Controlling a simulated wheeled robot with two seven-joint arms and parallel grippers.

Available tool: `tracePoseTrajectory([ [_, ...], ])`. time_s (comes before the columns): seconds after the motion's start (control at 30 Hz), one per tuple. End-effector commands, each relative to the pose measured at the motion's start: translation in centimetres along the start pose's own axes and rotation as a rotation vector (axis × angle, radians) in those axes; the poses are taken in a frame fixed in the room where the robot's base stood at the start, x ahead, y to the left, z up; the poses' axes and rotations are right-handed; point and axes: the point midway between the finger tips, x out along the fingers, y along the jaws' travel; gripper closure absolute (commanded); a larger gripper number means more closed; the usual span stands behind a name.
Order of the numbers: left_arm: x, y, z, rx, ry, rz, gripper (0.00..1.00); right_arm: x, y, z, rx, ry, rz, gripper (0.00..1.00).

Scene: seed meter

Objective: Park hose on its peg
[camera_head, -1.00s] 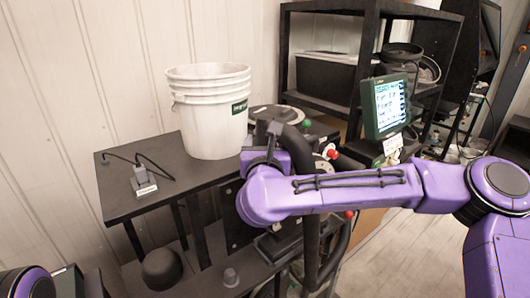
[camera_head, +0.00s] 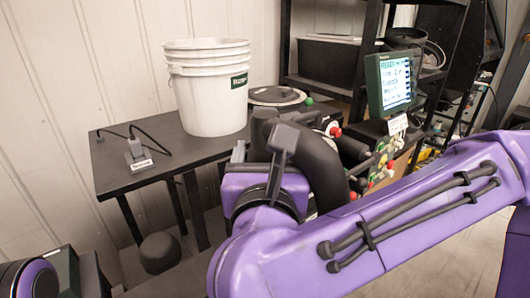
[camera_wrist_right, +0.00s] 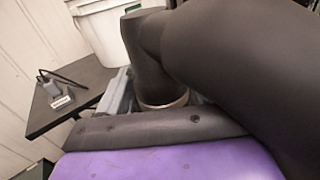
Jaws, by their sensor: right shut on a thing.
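The thick black hose (camera_head: 325,170) arches beside my right wrist in the head view, and its lower run is hidden behind my arm. In the right wrist view the hose (camera_wrist_right: 225,50) fills the upper right, and an end with a pale rim points down behind the gripper. My right gripper (camera_head: 262,150) is shut on the hose; its fingertips are mostly hidden. Part of my left gripper (camera_head: 75,272) shows at the lower left edge, away from the hose, and its jaws cannot be made out. I cannot make out the peg.
A white bucket (camera_head: 208,95) stands on the dark table (camera_head: 115,170), with a small grey device (camera_head: 137,150) and cable to its left. A round lid (camera_head: 277,96) lies right of the bucket. A lit screen (camera_head: 390,83) and coloured knobs (camera_head: 378,165) stand at the right, before a black shelf.

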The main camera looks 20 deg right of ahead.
Motion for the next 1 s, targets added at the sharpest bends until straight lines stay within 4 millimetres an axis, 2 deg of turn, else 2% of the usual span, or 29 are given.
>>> tracePoseTrajectory([
  [0.7, -2.0, -0.2, -0.8, 0.0, 0.0, 0.0, 1.0, 0.0, 0.0, 4.6, 0.003, -0.003, 0.001, 0.74],
  [1.0, -2.1, -0.2, -0.9, 0.0, 0.0, 0.0, 1.0, 0.0, 0.0, 5.1, 0.002, -0.002, 0.001, 0.74],
])
